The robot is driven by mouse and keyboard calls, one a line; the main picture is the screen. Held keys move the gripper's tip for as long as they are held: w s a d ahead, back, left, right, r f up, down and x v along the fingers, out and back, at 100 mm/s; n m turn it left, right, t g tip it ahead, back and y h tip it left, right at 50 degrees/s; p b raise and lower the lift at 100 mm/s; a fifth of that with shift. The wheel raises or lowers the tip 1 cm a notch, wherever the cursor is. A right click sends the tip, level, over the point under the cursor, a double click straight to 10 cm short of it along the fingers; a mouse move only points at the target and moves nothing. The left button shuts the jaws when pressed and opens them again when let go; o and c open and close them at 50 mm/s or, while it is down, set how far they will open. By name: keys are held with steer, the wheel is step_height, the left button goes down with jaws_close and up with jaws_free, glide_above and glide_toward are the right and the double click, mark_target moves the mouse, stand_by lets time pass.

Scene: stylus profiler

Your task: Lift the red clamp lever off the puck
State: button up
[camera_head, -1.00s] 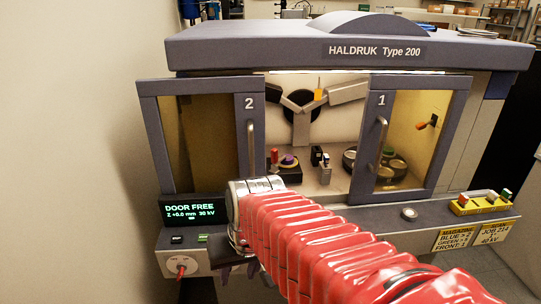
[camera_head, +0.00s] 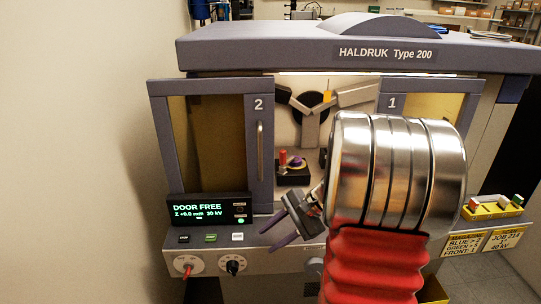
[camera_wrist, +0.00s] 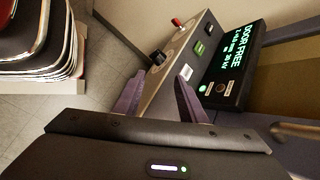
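The red clamp lever (camera_head: 283,157) stands upright on a dark block inside the machine, seen through the opening between the two doors. The purple puck (camera_head: 297,162) sits beside it on the same block. My gripper (camera_head: 280,233) is outside the machine, in front of the control ledge, below the lever in the picture. Its two purple fingers are apart and empty, pointing left and down. In the wrist view my gripper (camera_wrist: 160,92) also shows its fingers apart over the control panel. The lever and puck are not in the wrist view.
Door 2 (camera_head: 259,180) with its vertical handle borders the opening on the left. My arm hides much of door 1 (camera_head: 392,102) and the chamber's right side. The display (camera_head: 208,210) reads DOOR FREE. A yellow tray (camera_head: 495,208) sits on the ledge at right.

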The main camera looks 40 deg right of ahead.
steer(key=w+d+m+t, duration=0.2)
steer(key=d+m, duration=0.1)
steer(key=d, duration=0.1)
steer(key=w+d+m+t, duration=0.1)
steer(key=d+m+t, duration=0.1)
steer(key=d, duration=0.3)
steer(key=w+d+m+t, duration=0.2)
steer(key=d+m, duration=0.1)
steer(key=d, duration=0.2)
steer(key=shift+w+r+m, duration=0.2)
steer(key=shift+w+m, duration=0.1)
steer(key=shift+w, duration=0.05)
steer(key=w+d+r+m+t+h, duration=0.1)
steer(key=w+d+r+m+t, duration=0.15)
steer(key=d, duration=0.35)
steer(key=m+t+h, duration=0.2)
steer(key=m+t, duration=0.2)
glide_toward(285, 156)
steer(key=s, duration=0.3)
steer(key=shift+w+d+g, duration=0.15)
steer(key=shift+d+g, duration=0.1)
steer(key=shift+d, duration=0.15)
steer(key=w+a, duration=0.1)
steer(key=w, duration=0.8)
steer(key=w+a, duration=0.1)
steer(key=w, duration=0.3)
steer(key=shift+w+a, duration=0.3)
steer(key=shift+c, duration=0.5)
